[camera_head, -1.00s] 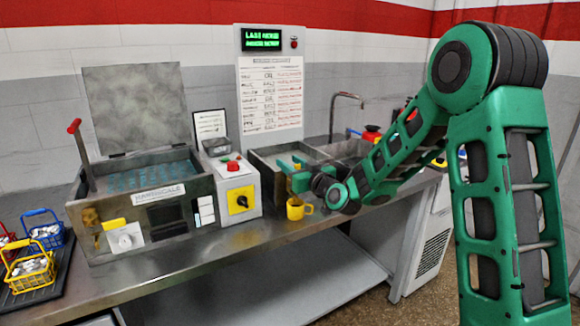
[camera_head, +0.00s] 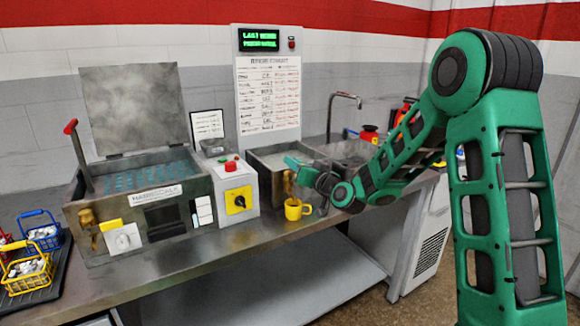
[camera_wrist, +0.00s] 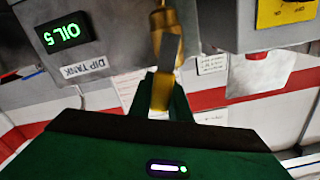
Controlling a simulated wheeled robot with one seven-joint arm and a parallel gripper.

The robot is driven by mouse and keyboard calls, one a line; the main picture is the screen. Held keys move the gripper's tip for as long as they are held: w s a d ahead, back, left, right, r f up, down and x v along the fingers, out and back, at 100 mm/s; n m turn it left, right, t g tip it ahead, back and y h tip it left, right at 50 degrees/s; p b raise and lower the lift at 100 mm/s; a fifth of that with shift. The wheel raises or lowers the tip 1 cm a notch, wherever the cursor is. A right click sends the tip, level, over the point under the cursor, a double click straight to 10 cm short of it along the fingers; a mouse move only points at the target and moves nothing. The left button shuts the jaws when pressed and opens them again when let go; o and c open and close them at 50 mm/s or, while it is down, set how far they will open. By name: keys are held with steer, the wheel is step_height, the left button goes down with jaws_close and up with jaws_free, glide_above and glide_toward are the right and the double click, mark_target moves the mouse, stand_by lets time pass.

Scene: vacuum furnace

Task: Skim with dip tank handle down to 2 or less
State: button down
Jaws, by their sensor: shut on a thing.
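The dip tank (camera_head: 268,188) is a grey open-topped box on the bench, right of the control box. In the wrist view, which is turned over, its front has a "DIP TANK" label and a green display (camera_wrist: 62,35) reading OIL 5. A brass handle (camera_wrist: 165,45) is on the tank's front; it also shows in the head view (camera_head: 288,182). My gripper (camera_wrist: 160,88) is shut on this handle, its green fingers around the handle's end. The fingertips in the head view (camera_head: 291,168) are at the tank's front right.
The hardscale tank (camera_head: 150,205) with a raised lid and the control box (camera_head: 237,192) stand left. Baskets of parts (camera_head: 28,272) are far left. A sink with a tap (camera_head: 345,97) is right of the dip tank.

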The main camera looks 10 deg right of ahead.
steer(key=shift+d, duration=0.1)
steer(key=c, duration=1.6)
jaws_free()
steer(key=shift+c, duration=0.2)
steer(key=shift+f, duration=0.1)
steer(key=v, duration=1)
steer(key=shift+s, duration=0.3)
